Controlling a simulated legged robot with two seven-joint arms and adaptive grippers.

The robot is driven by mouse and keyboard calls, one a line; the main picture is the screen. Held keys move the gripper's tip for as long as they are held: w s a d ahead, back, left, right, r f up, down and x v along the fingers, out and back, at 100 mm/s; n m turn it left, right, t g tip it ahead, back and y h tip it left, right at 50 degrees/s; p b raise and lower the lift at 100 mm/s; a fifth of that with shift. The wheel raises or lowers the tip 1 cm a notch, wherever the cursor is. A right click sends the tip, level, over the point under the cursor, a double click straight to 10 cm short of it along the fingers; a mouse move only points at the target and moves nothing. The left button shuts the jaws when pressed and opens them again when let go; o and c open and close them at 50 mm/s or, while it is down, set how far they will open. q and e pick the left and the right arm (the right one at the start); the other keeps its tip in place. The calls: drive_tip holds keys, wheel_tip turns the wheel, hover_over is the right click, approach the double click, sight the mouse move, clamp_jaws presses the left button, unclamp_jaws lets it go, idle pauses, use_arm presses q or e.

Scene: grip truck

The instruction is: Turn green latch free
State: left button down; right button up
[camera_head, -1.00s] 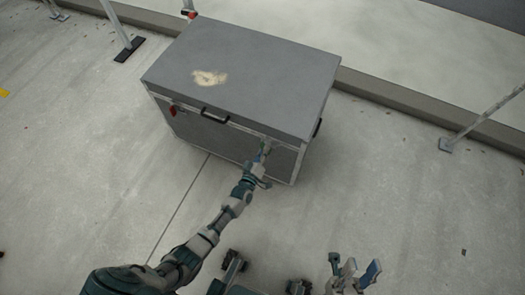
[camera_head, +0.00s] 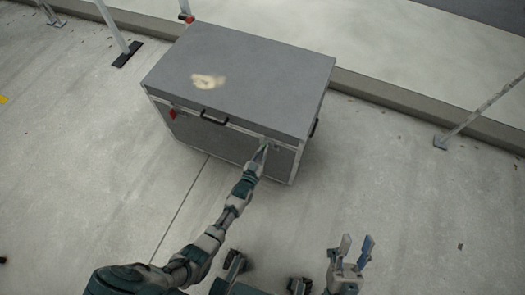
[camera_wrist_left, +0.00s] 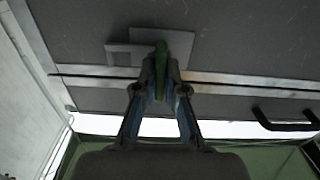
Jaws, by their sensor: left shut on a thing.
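A grey case (camera_head: 230,75) with a flat lid stands on the floor. The green latch (camera_wrist_left: 160,65) is on its front face, over a light plate near the lid seam, in the left wrist view. My left gripper (camera_wrist_left: 160,82) is shut on the green latch, one finger on each side of it. In the head view my left gripper (camera_head: 262,152) reaches the front right of the case and mostly hides the latch. A red latch (camera_head: 172,113) shows at the front left of the case. My right gripper (camera_head: 355,250) is open and empty, low in the head view, away from the case.
A black handle (camera_head: 214,117) is on the case front between the two latches; a handle also shows in the left wrist view (camera_wrist_left: 285,122). A kerb (camera_head: 400,98) runs behind the case. Posts (camera_head: 480,115) stand around it. The floor right of the case is clear.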

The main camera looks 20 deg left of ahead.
use_arm(q)
drive_tip(key=shift+s+d+f+m, duration=0.1)
drive_tip(key=shift+s+f+m, duration=0.2)
drive_tip(key=shift+f, duration=0.25)
drive_tip(key=c, duration=1.2)
unclamp_jaws()
drive_tip(key=shift+c, duration=0.2)
drive_tip(key=shift+w+r, duration=0.15)
drive_tip(key=shift+w, duration=0.05)
drive_tip(key=shift+r, duration=0.1)
drive_tip(key=shift+s, duration=0.1)
drive_tip(key=s, duration=1.1)
drive_tip(key=shift+s+a, duration=0.25)
drive_tip(key=shift+s, duration=0.15)
